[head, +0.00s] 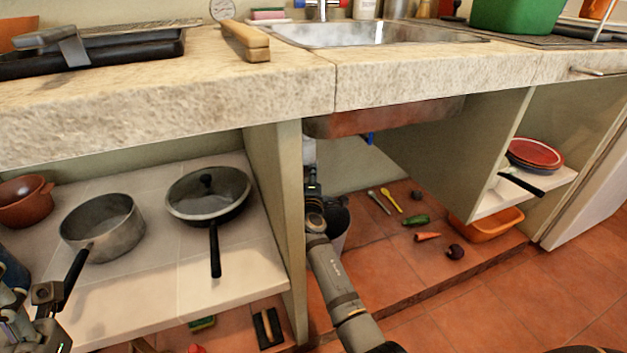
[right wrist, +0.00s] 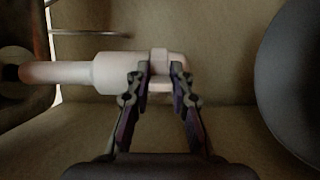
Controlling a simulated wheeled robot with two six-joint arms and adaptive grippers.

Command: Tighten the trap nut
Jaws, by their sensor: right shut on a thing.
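The trap nut (right wrist: 160,58) is a pale collar around the white trap pipe (right wrist: 118,72) in the right wrist view. My right gripper (right wrist: 162,76) has one fingertip on each side of the nut and is shut on it. In the head view my right gripper (head: 313,182) is under the sink beside the cupboard divider, and its fingertips are hard to make out. A small white part of the pipe (head: 309,150) shows just above it. My left gripper (head: 48,294) is at the lower left, cut by the picture, and its jaws are unclear.
A grey bucket (head: 341,225) stands behind my right arm. The divider (head: 291,215) is close on its left. Vegetables and utensils, including a carrot (head: 427,237), lie on the cupboard floor. A saucepan (head: 101,228) and a lidded pan (head: 208,193) stand on the left shelf.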

